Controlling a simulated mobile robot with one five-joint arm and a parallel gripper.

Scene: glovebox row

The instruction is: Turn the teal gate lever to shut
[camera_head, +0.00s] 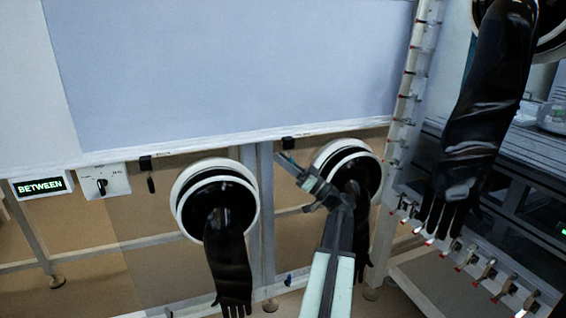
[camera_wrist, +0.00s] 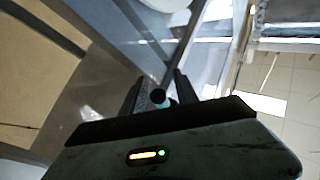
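My gripper (camera_head: 288,162) is raised in front of the right-hand glove port, below the bottom edge of the large panel. In the wrist view its two dark fingers (camera_wrist: 160,84) stand apart. A small piece with a dark round end and a teal side (camera_wrist: 167,102) shows low between them, near the palm. I cannot tell whether it is the teal gate lever or part of my gripper, or whether the fingers touch it. I cannot make out the lever for sure in the head view. A small display (camera_head: 41,186) at the left reads BETWEEN.
A white plate with a black knob (camera_head: 101,187) is beside the display. Black gloves hang from the left port (camera_head: 191,232), the right port (camera_head: 330,151) and a higher port at the right. A white rail with several red-tipped fittings (camera_head: 395,120) stands right of my arm.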

